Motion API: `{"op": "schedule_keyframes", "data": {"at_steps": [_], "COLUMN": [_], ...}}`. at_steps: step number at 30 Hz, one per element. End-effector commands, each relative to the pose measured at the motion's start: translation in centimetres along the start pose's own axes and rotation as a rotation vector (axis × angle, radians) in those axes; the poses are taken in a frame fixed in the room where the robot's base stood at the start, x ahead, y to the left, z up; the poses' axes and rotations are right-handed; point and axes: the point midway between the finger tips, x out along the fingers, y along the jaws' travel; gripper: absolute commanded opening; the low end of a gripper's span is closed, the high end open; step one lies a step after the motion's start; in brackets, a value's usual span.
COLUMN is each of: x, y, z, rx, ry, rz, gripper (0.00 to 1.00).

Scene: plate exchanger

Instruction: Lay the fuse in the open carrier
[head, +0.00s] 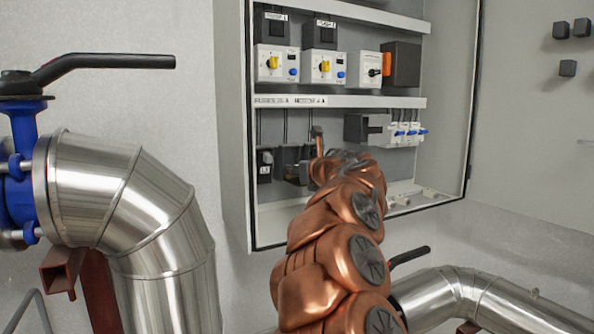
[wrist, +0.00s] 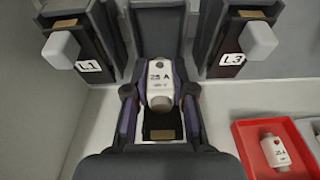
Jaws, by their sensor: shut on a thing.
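A white fuse (wrist: 160,88) marked 25 A is between the fingers of my gripper (wrist: 161,82), which is shut on it in the wrist view. The open carrier (wrist: 158,122) is dark, with a brass contact showing just below the fuse, between the blocks marked L1 and L3. The fuse appears over or in the carrier; whether it touches the contacts I cannot tell. In the head view my arm reaches into the lower left of the cabinet and hides most of the carrier and the fuse.
The closed L1 block (wrist: 80,38) and L3 block (wrist: 240,40) stand close on either side. A red tray (wrist: 247,133) with another white fuse (wrist: 274,151) lies at right. In the head view, the cabinet shelf (head: 375,101) runs above my arm.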

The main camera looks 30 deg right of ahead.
Motion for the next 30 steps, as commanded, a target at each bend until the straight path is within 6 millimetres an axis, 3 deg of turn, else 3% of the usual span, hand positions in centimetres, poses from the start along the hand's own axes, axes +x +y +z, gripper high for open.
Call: {"op": "schedule_keyframes", "data": {"at_steps": [12,13,20,30], "x": [0.11,0.11,0.11,0.09], "y": [0.00,0.00,0.01,0.00], "z": [-0.75,-0.75,-0.74,-0.61], "rx": [0.000,0.000,0.000,0.000], "ry": [-0.001,0.000,0.000,0.000], "rz": [0.000,0.000,0.000,0.000], "gripper": [0.00,0.25,0.49,0.49]}}
